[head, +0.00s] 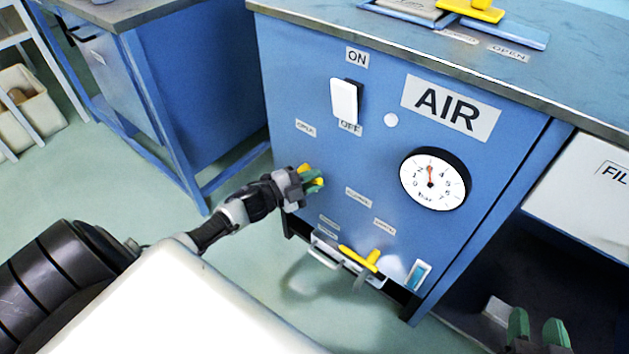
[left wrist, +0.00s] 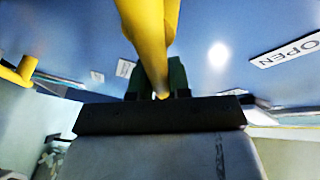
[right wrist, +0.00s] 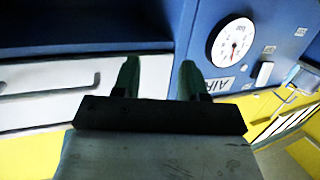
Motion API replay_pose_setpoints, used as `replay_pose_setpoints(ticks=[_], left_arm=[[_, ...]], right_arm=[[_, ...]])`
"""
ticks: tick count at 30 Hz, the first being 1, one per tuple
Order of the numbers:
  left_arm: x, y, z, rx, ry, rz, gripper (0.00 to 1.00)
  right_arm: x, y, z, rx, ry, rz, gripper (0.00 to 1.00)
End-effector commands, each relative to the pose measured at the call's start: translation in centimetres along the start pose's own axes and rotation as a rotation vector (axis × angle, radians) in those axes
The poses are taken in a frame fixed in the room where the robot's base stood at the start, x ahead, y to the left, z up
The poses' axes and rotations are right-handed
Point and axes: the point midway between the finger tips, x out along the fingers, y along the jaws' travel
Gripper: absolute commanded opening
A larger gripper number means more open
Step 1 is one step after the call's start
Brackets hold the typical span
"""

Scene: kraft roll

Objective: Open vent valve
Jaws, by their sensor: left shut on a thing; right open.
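My left gripper (head: 312,182) is at the lower left of the blue cabinet front, shut on a yellow valve handle (head: 304,168). In the left wrist view the yellow handle (left wrist: 150,35) runs down between the green fingertips (left wrist: 155,80). An OPEN label (left wrist: 288,48) shows beside it there. A second yellow handle (head: 360,258) sits lower on the cabinet and is untouched. My right gripper (head: 538,330) is open and empty at the bottom right of the head view. The right wrist view shows its two green fingers (right wrist: 158,80) apart with nothing between them.
The blue AIR cabinet (head: 310,85) carries a white rocker switch (head: 346,100) between ON and OFF labels and a round gauge (head: 435,179). Its top holds yellow and blue items (head: 480,12). A white drawer (head: 585,185) is at the right. Open floor (head: 100,180) lies left.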

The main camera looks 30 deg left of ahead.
Motion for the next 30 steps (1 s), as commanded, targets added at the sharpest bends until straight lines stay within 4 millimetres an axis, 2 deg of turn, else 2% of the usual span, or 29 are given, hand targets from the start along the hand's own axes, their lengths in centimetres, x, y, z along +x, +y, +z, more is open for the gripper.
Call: replay_pose_setpoints(ticks=[9, 22, 23, 24, 27, 30], left_arm=[[-0.1, -0.6, 0.0, -0.090, 0.019, -0.036, 0.00], [-0.2, -0.6, 0.0, -0.099, 0.020, -0.039, 0.00], [-0.2, -0.6, 0.0, -0.099, 0.020, -0.039, 0.19], [-0.2, -0.6, 0.0, -0.099, 0.020, -0.039, 0.26], [-0.2, -0.6, 0.0, -0.099, 0.020, -0.039, 0.41], [-0.2, -0.6, 0.0, -0.098, 0.020, -0.040, 0.43]], right_arm=[[-0.3, 0.2, 1.1, -0.001, -0.085, 0.005, 0.43], [-0.3, 0.2, 1.2, -0.001, -0.093, 0.006, 0.43], [-0.3, 0.2, 1.2, -0.001, -0.093, 0.006, 0.43], [-0.3, 0.2, 1.2, -0.001, -0.093, 0.006, 0.43], [-0.3, 0.2, 1.2, -0.001, -0.092, 0.006, 0.43], [-0.3, 0.2, 1.2, -0.001, -0.092, 0.006, 0.43]])
